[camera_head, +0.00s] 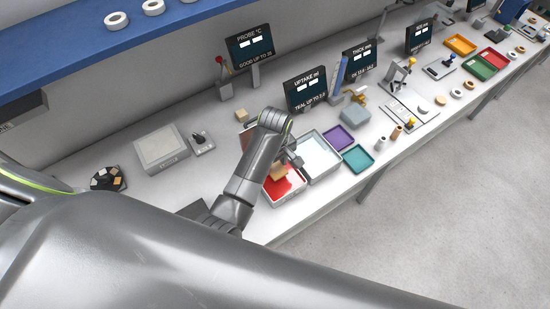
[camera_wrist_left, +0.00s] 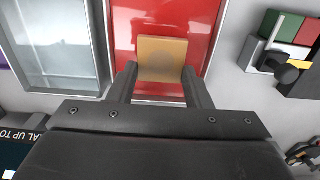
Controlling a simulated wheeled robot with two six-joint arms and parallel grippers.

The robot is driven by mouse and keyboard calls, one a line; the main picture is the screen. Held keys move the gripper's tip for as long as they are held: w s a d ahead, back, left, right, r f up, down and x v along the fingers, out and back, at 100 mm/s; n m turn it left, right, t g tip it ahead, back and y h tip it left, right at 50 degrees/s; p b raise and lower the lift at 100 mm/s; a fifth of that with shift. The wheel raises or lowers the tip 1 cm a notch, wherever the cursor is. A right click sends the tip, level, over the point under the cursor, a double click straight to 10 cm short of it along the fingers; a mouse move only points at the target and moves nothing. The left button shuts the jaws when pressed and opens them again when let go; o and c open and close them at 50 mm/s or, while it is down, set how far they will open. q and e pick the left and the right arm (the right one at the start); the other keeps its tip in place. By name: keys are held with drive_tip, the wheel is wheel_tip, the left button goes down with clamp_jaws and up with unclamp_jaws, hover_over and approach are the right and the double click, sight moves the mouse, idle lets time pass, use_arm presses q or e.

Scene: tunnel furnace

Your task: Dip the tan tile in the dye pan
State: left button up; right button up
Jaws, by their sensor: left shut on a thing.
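The tan tile (camera_wrist_left: 162,58) is a small flat square held between the two fingers of my left gripper (camera_wrist_left: 162,80), which is shut on it. Behind it in the left wrist view is the red liquid of the dye pan (camera_wrist_left: 190,14). In the head view the tile (camera_head: 279,173) shows over the red pan (camera_head: 296,188), below my left gripper (camera_head: 288,162). The visible face of the tile is tan. I cannot tell whether its lower edge touches the dye. My right gripper is not in view.
A pale tray of clear liquid (camera_head: 333,167) stands right beside the dye pan. Purple (camera_head: 341,138) and teal (camera_head: 358,158) trays lie further right. An uptake display (camera_head: 306,89) stands behind. A grey box (camera_head: 161,148) and dark round holder (camera_head: 108,180) are at left.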

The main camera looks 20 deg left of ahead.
sight(275, 168)
use_arm(q)
drive_tip(key=shift+f+b, duration=0.75)
drive_tip(key=shift+f, duration=1.6)
idle(0.5)
wheel_tip(275, 168, up, 3)
drive_tip(key=shift+f+p, duration=0.1)
drive_tip(key=shift+p, duration=1)
drive_tip(key=shift+r, duration=3.65)
